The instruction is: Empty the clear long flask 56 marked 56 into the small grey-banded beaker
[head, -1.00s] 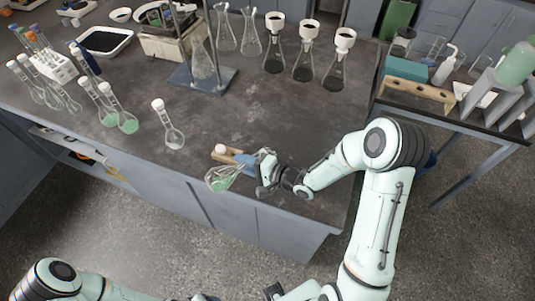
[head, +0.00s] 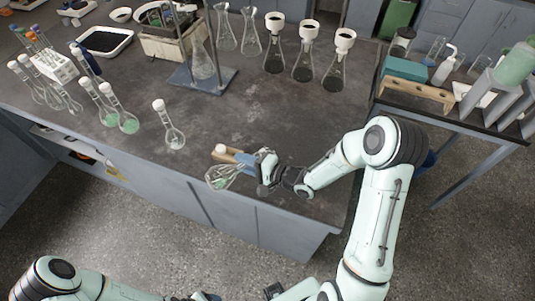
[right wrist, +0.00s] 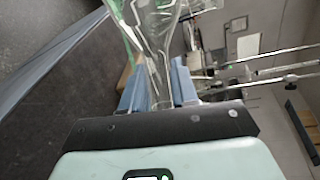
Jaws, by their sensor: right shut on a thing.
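My right gripper (head: 257,166) is shut on a clear glass flask (head: 222,176) near the front edge of the bench. The flask is tilted, its glass reaching left and down from the fingers, with some green showing in or behind it. In the right wrist view the blue fingers (right wrist: 159,88) close around clear glass (right wrist: 152,28). I cannot read a mark on the flask. I cannot pick out the small grey-banded beaker; overlapping glass hides what lies below the flask. Only part of my left arm shows at the bottom left, and its gripper is barely visible at the bottom edge.
A white-stoppered flask (head: 173,137) and green-filled flasks (head: 128,124) stand to the left. Black-filled conical flasks (head: 304,70) stand at the back. The middle of the bench is clear.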

